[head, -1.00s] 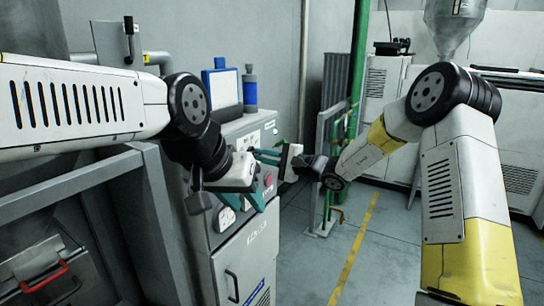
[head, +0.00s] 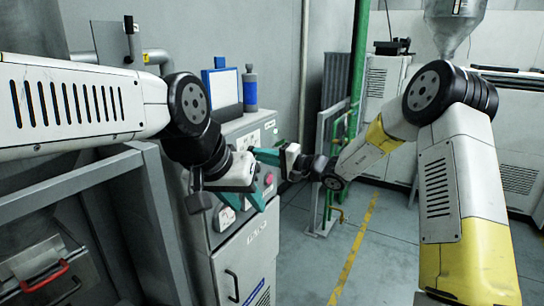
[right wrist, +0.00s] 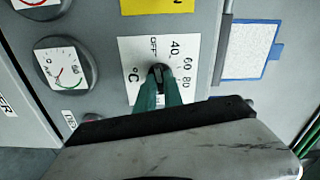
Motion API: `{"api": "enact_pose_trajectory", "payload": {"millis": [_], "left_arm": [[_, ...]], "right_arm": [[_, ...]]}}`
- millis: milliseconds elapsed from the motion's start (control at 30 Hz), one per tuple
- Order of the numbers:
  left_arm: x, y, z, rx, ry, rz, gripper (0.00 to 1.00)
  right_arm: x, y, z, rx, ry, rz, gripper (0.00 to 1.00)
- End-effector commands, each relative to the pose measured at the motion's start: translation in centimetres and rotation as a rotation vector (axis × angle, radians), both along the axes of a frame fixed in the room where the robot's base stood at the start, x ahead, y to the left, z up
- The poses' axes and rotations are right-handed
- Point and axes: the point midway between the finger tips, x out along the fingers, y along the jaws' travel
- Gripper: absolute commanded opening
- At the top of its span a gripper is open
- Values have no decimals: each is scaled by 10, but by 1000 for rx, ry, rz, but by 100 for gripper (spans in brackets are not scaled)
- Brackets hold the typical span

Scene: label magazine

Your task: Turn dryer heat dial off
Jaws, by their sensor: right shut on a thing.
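The heat dial (right wrist: 160,72) is a small dark knob on a white plate (right wrist: 128,48) marked °C, OFF, 40, 60 and 80. My right gripper (right wrist: 160,84) has its teal fingers shut on the dial, hiding much of it; which mark the dial points to is not clear. In the head view, my right gripper (head: 266,156) reaches the dryer's sloped panel from the right. My left gripper (head: 242,198) is lower, in front of the grey dryer cabinet (head: 232,243), with its teal fingers apart and nothing between them.
A round gauge (right wrist: 63,66) is left of the dial plate, and a blue-edged white sheet (right wrist: 249,50) is to its right. A red button (head: 268,179) is on the panel. A blue bottle (head: 250,88) stands on the cabinet top. Open floor (head: 320,255) lies to the right.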

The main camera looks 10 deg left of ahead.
Motion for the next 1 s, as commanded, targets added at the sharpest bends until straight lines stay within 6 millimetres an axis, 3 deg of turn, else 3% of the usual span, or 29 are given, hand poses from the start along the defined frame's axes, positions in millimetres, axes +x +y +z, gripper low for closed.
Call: {"api": "enact_pose_trajectory", "payload": {"millis": [300,333,400,433,767,1000], "left_arm": [[0,0,0,0,0,0,36],[0,0,0,0,0,0,36],[0,0,0,0,0,0,36],[0,0,0,0,0,0,36],[0,0,0,0,0,0,36],[0,0,0,0,0,0,36]], "right_arm": [[0,-1,-2,-3,-1,-1,0],[0,-1,-2,-3,-1,-1,18],[0,-1,-1,-3,-1,-1,31],[0,-1,-1,-3,0,-1,34],[-1,-3,-1,-1,-1,0,34],[-11,-35,0,-2,0,-3,34]]}}
